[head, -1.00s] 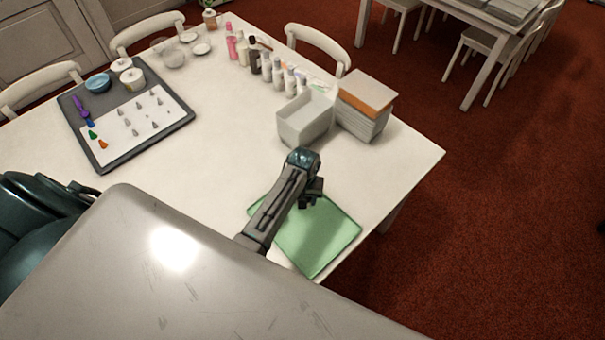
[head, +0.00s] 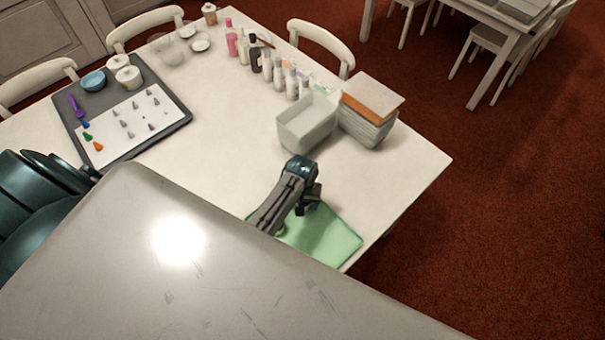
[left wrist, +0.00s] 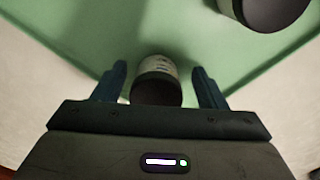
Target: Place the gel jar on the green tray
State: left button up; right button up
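The green tray (head: 335,240) lies near the table's front edge in the head view, partly covered by my arm and by the grey surface in front. My left gripper (head: 308,200) is over the tray's far part. In the left wrist view, the tray's green surface (left wrist: 215,50) lies below my left gripper (left wrist: 160,85). A jar with a dark lid and pale label (left wrist: 157,80) is between its two fingers, with a gap on each side. Another dark-lidded jar (left wrist: 272,10) is cut off at upper right. Labels are unreadable. My right gripper is not in view.
A white bin (head: 306,122) and a stack of boxes (head: 368,112) stand behind the tray. Several bottles (head: 278,75) line the far side. A dark tray (head: 180,112) with piping tips is at left. The table's middle (head: 215,140) is clear.

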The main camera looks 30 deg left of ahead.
pick_arm(q)
jog(key=shift+w+r, duration=0.25)
jog(key=shift+r, duration=0.2)
notch_tip(320, 180, up, 10)
jog(key=b, duration=0.3)
jog(key=shift+r, duration=0.55)
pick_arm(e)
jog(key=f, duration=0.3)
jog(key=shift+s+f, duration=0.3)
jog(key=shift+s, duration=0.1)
pick_arm(q)
jog(key=shift+f, duration=0.15)
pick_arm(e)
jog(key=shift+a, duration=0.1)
